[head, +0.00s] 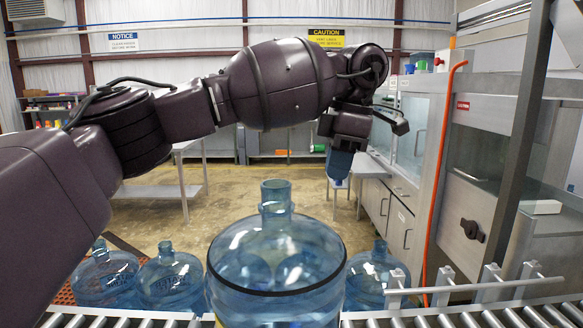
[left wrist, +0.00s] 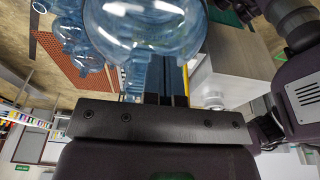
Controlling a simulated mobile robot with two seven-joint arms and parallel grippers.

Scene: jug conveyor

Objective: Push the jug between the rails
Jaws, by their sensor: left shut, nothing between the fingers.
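A large clear blue jug (head: 275,262) with a narrow neck and a dark band stands upright at the bottom middle of the head view, on the roller conveyor (head: 390,320). Metal rails (head: 490,284) stand on the conveyor to the right of the jug. My left gripper (head: 339,166) is shut and empty, pointing down beyond the jug and a little right of its neck. In the left wrist view a blue jug (left wrist: 145,25) shows just past the fingers (left wrist: 166,75); I cannot tell whether they touch it. My right gripper is not in view.
Several more blue jugs stand behind the conveyor, two at left (head: 170,278) and one at right (head: 374,276). A grey machine cabinet with an orange hose (head: 437,170) and a dark post rises at right. The rollers between the large jug and the rails look clear.

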